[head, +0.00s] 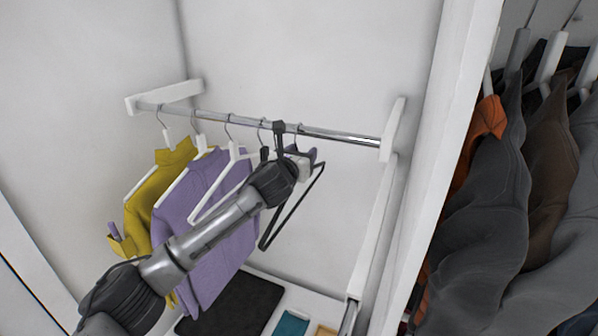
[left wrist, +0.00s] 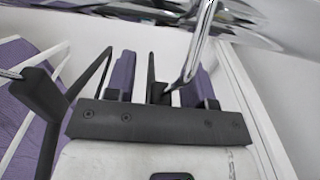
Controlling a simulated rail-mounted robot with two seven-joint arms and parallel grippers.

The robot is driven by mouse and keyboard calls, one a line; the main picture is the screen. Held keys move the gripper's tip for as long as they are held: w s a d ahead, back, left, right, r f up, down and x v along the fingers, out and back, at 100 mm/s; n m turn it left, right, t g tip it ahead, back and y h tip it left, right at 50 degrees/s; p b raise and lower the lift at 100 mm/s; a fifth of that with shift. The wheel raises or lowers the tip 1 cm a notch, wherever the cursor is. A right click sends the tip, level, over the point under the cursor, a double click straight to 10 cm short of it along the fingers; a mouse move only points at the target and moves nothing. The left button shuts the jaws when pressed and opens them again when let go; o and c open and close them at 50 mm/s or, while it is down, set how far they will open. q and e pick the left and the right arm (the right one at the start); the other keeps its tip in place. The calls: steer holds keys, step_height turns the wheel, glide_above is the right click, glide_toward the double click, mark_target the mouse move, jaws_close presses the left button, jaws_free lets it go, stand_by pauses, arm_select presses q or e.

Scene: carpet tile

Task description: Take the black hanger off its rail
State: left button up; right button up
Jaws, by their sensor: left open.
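The black hanger (head: 291,212) hangs bare from the rail (head: 340,137), at the right end of the row of hangers. My left gripper (head: 305,154) is at the top of this hanger, just below the rail, and partly hides it. In the left wrist view, my open left gripper (left wrist: 158,82) has its two purple-padded fingers on either side of the hanger's dark neck and shiny hook. Whether either finger touches the neck I cannot tell. The black hanger's frame (left wrist: 88,80) shows left of the fingers. My right gripper is not in view.
White hangers with a yellow garment (head: 160,190) and a purple garment (head: 200,200) hang close on the left. The rail is clear to the right up to its white bracket (head: 394,130). A white partition (head: 440,150) separates dark jackets (head: 475,210) on the right.

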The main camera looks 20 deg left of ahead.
arm_select(q)
jaws_close()
stand_by(0.5)
